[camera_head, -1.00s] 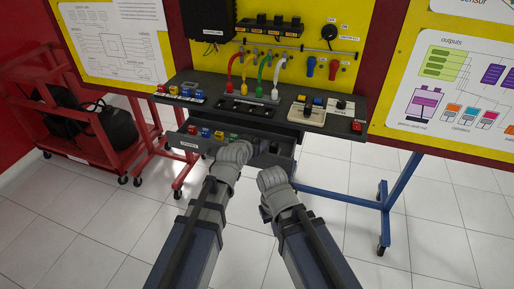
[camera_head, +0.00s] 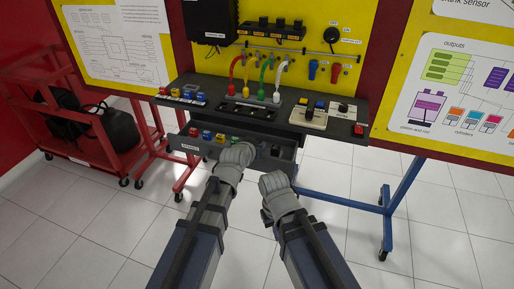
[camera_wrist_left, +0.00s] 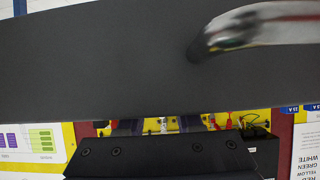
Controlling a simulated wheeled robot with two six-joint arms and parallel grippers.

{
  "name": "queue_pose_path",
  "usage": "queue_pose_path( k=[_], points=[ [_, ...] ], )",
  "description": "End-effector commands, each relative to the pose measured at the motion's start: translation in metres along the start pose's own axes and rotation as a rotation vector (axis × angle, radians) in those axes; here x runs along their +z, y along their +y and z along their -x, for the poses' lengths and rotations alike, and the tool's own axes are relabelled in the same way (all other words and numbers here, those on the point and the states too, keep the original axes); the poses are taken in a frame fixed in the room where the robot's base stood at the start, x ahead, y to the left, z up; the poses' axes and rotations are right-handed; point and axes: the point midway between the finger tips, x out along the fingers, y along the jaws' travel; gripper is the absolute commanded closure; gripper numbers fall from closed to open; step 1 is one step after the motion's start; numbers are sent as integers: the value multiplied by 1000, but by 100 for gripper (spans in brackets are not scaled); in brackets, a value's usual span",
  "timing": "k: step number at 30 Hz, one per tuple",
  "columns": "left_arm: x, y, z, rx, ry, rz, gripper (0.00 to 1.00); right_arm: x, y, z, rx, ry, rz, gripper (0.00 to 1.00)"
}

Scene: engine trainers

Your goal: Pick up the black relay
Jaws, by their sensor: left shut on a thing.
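A dark drawer (camera_head: 184,146) stands open under the trainer's bench. Small blue, red and green relays (camera_head: 207,134) show in its left part. The left wrist view shows the dark drawer front (camera_wrist_left: 110,65) and a curved metal handle (camera_wrist_left: 255,27) close up; the gripper is shut on this handle. My right gripper (camera_head: 272,184) is lower right, apart from the drawer, its fingers hidden.
The bench top (camera_head: 225,110) above the drawer carries colored switches, cables and a beige module (camera_head: 308,117). A red cart (camera_head: 75,130) stands at left. A blue stand leg (camera_head: 402,185) is at right.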

Motion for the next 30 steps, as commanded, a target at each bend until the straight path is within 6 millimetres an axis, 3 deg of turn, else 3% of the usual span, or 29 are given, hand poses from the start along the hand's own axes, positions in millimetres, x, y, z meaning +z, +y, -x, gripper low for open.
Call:
queue_pose_path(
  k=[17,30],
  points=[
    [-9,0,5,0,0,0,100,1,1,10,0,0,0,100],
    [-63,0,34,0,0,0,100,4,7,71,0,0,-1,100]
  ],
)
